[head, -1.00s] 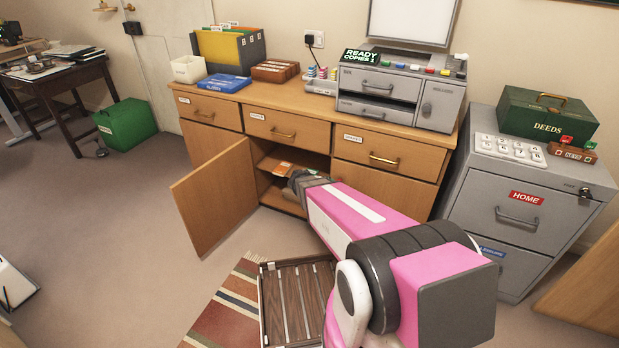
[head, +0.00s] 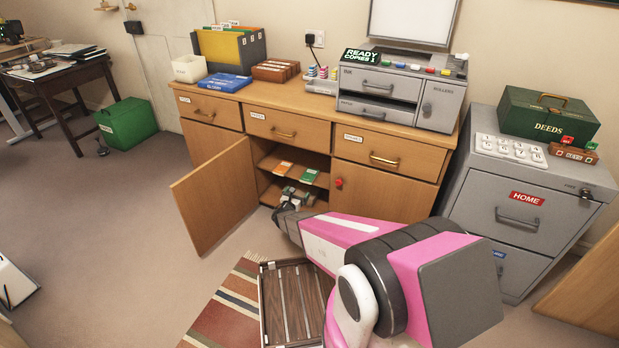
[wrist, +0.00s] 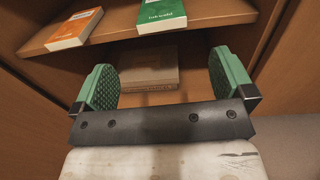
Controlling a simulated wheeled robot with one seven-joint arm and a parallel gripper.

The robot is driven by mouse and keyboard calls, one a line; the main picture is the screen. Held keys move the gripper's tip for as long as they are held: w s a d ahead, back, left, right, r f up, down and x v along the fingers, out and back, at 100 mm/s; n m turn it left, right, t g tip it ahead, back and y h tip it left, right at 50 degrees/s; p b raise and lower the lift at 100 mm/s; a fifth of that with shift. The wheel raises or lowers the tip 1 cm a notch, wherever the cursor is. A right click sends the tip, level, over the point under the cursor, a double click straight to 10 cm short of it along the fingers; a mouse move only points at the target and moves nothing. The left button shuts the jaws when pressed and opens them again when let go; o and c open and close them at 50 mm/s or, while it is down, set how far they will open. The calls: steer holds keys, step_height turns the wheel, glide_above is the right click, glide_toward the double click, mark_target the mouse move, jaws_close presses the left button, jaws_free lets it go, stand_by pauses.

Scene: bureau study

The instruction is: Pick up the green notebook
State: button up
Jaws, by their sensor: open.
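The green notebook (head: 309,176) lies on the upper shelf inside the open cabinet. In the wrist view the green notebook (wrist: 161,15) is at the top, beyond and above my gripper's fingers, with white lettering on its near edge. My gripper (wrist: 164,82) is open, its two green pads wide apart with nothing touching between them. In the head view my gripper (head: 296,197) is at the cabinet opening, lower than the notebook's shelf and partly hidden by my arm.
An orange book (wrist: 75,28) lies left of the green notebook on the same shelf (wrist: 110,32). A brownish book (wrist: 150,70) lies lower down, seen between the fingers. The open cabinet door (head: 212,198) stands to the left. A slatted crate (head: 293,300) sits on the floor.

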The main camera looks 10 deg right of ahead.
mark_target(305, 182)
steer(key=x, duration=0.9)
steer(key=shift+s+d+r, duration=0.1)
steer(key=shift+r, duration=0.2)
steer(key=shift+c, duration=0.3)
steer(key=c, duration=0.9)
